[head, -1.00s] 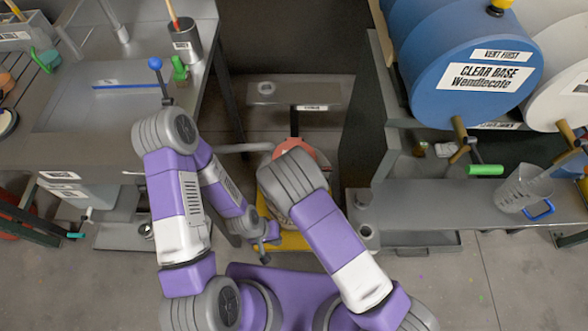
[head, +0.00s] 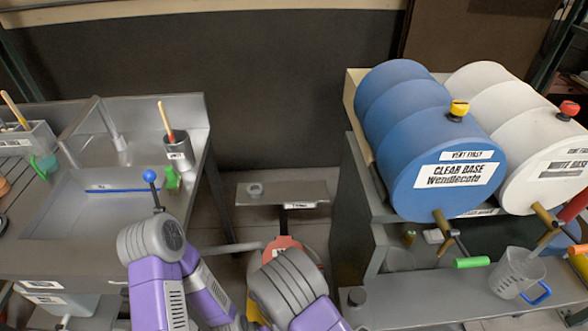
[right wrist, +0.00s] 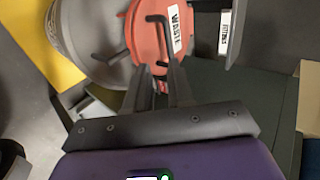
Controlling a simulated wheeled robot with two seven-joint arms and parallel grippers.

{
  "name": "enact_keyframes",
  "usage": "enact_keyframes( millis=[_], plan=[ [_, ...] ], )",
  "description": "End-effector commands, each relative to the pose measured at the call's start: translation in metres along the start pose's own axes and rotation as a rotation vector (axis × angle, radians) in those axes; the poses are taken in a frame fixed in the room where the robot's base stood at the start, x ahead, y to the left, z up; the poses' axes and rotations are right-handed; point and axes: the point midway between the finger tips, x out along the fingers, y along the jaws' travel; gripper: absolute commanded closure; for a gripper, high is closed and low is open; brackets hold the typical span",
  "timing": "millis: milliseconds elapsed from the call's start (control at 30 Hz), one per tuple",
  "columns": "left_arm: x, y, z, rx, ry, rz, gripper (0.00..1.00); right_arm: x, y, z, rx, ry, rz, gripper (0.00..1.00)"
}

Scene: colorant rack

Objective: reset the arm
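My right gripper (right wrist: 158,68) shows in the right wrist view with its two fingers apart and seemingly nothing held between them. Its tips lie over or near the edge of a red-orange lid (right wrist: 148,38) labelled WASTE, with dark bent handles in front of it. I cannot tell whether they touch. In the head view my right arm's grey and purple links hide the right gripper.
A sink counter (head: 60,258) stands at left. A blue drum (head: 440,165) and a white drum (head: 540,160) lie at right above a bench with a clear jug (head: 515,270). The red lid also shows between my arms (head: 281,243). A small grey shelf (head: 262,198) is behind.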

Motion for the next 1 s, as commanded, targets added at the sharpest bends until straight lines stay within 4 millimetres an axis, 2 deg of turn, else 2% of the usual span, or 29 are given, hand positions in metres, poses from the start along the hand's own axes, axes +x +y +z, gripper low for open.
enact_keyframes(
  millis=[167, 267, 367, 500, 700, 900, 1000],
  plan=[
    [-0.002, 0.001, 0.000, 0.000, 0.000, 0.000, 1.00, 0.000, 0.003, -0.007, -0.019, 0.006, 0.024, 0.78],
    [-0.008, 0.003, 0.000, 0.000, 0.000, 0.000, 1.00, -0.003, 0.015, -0.027, -0.090, 0.011, 0.101, 0.78],
    [-0.017, 0.006, 0.001, 0.000, 0.000, 0.000, 1.00, -0.011, 0.037, -0.054, -0.213, -0.009, 0.225, 0.78],
    [-0.030, 0.011, 0.001, 0.000, 0.000, 0.000, 1.00, -0.034, 0.070, -0.088, -0.414, -0.115, 0.399, 0.78],
    [-0.047, 0.018, 0.002, 0.000, 0.000, 0.000, 1.00, -0.082, 0.104, -0.117, -0.676, -0.366, 0.531, 0.78],
    [-0.059, 0.022, 0.003, 0.000, 0.000, 0.000, 1.00, -0.124, 0.119, -0.129, -0.873, -0.598, 0.520, 0.78],
    [-0.062, 0.023, 0.003, 0.000, 0.000, 0.000, 1.00, -0.138, 0.122, -0.131, -0.937, -0.671, 0.495, 0.78]
  ],
)
